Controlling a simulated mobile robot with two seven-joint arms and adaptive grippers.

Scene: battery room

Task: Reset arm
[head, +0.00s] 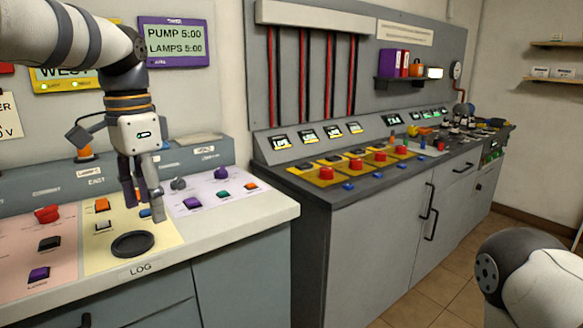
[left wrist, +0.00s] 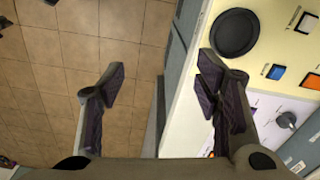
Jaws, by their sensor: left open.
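My left gripper (head: 145,204) hangs fingers-down from the left arm, above the near edge of the console with the coloured control panels. Its jaws are open with nothing between them; in the left wrist view the fingers (left wrist: 160,84) stand wide apart, over the floor and the console edge. A round black disc (head: 132,244) lies on the yellow panel, below the gripper in the head view; it also shows in the left wrist view (left wrist: 235,33). My right arm shows only as a link at the lower right of the head view; its gripper is out of frame.
Near the left gripper are an orange button (head: 102,204), a grey knob (head: 178,184) and a purple button (head: 192,203). A grey bench (head: 385,215) with red buttons stands to the right. A purple-framed display (head: 174,41) hangs behind. Open tiled floor (head: 445,290) lies in front of the bench.

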